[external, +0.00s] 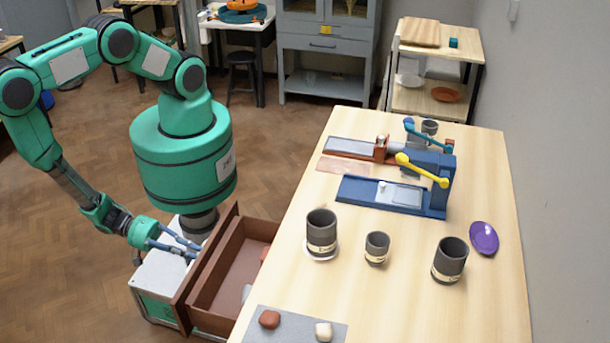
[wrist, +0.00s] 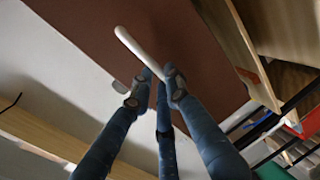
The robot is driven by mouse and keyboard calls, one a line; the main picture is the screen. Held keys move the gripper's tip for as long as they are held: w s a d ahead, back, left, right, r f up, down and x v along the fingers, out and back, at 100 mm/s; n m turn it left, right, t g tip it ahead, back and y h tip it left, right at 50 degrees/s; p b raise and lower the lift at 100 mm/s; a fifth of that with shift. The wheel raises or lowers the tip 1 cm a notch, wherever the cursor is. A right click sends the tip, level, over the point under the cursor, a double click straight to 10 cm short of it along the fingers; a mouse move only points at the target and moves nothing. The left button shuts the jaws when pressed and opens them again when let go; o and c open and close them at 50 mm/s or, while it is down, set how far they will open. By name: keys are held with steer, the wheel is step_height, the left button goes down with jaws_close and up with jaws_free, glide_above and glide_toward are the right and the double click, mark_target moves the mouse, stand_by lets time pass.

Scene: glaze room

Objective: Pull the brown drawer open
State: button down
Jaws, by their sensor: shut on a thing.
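The brown drawer (external: 207,262) stands pulled out from under the left side of the wooden table, with its inside showing. Its brown front panel (wrist: 95,28) fills the top of the wrist view. A pale bar handle (wrist: 138,50) runs slantwise across that front. My gripper (external: 187,247) reaches the outer side of the drawer front. In the wrist view my gripper (wrist: 157,88) has its blue fingers shut on the handle, near its lower end. In the external view the handle is too hidden by the fingers to make out.
The wooden table (external: 400,285) holds dark cups (external: 321,232), a purple plate (external: 484,237), a blue device with a yellow lever (external: 395,190), and a grey mat (external: 290,332) with two lumps. An orange-red thing and a grey thing lie partly hidden in the drawer. Open floor lies left.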

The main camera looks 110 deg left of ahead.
steer(key=f+p+v, duration=0.2)
steer(key=v, duration=1)
steer(key=shift+s+f, duration=0.25)
steer(key=shift+f, duration=0.05)
steer(key=c, duration=1.7)
jaws_free()
steer(key=shift+o, duration=0.2)
steer(key=v, duration=1.2)
steer(key=shift+w, duration=0.1)
